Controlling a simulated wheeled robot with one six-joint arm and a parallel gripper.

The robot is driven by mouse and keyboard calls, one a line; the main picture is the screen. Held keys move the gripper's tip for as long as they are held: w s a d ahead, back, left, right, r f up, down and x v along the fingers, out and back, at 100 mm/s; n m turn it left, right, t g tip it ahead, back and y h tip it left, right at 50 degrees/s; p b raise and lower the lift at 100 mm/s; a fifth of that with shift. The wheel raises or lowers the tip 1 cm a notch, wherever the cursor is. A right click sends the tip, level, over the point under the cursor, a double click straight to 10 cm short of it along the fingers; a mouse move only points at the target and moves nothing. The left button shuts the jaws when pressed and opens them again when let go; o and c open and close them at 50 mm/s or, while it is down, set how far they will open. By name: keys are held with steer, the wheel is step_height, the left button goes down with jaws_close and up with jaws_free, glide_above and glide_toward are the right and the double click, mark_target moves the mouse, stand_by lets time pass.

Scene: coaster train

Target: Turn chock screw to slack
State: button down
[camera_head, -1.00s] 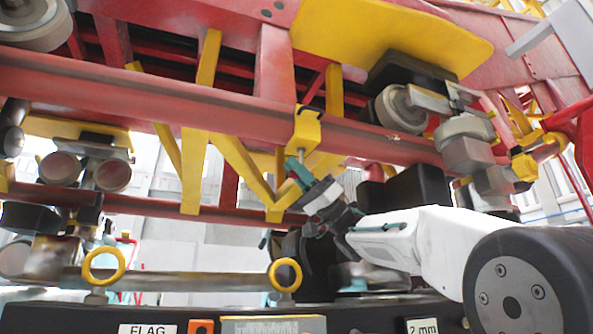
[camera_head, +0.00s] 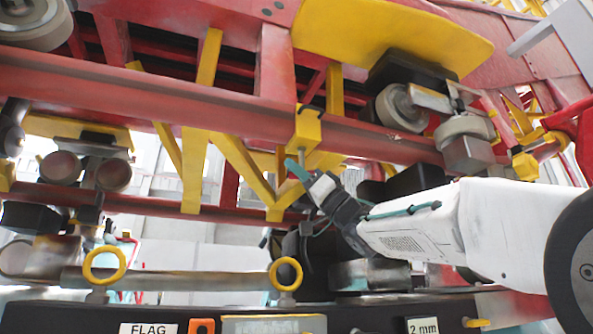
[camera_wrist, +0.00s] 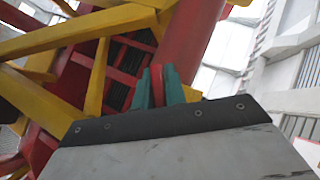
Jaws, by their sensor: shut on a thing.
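The yellow chock (camera_head: 305,128) is clamped on the long red rail. Its thin grey screw (camera_head: 300,154) hangs from its underside. My gripper (camera_head: 297,169) has its teal fingertips at the lower end of this screw, reaching up from the lower right, and is shut on it. In the wrist view the two teal fingers (camera_wrist: 158,88) stand close together with a narrow red strip between them. The screw's grasped end is mostly hidden by the fingers, and its turn angle cannot be read.
Red rails and yellow braces (camera_head: 195,170) surround my gripper closely. A wheel assembly (camera_head: 465,140) hangs above my arm at the right. Below is a dark bench (camera_head: 60,315) with yellow rings (camera_head: 104,266), a FLAG label (camera_head: 149,329) and an orange tag (camera_head: 201,326).

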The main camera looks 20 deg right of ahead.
steer(key=m+t+h, duration=0.3)
steer(key=t+h, duration=0.1)
steer(key=h, duration=0.3)
steer(key=m+t+h, duration=0.4)
steer(key=h, duration=0.3)
steer(key=d+m+t+h, duration=0.1)
steer(key=m+t+h, duration=0.3)
steer(key=h, duration=0.4)
steer(key=shift+w, duration=0.3)
steer(key=shift+m+h, duration=0.3)
steer(key=shift+h, duration=0.2)
steer(key=c, duration=1.5)
jaws_free()
steer(key=v, duration=0.7)
steer(key=shift+s+f, duration=0.25)
steer(key=shift+f, duration=0.1)
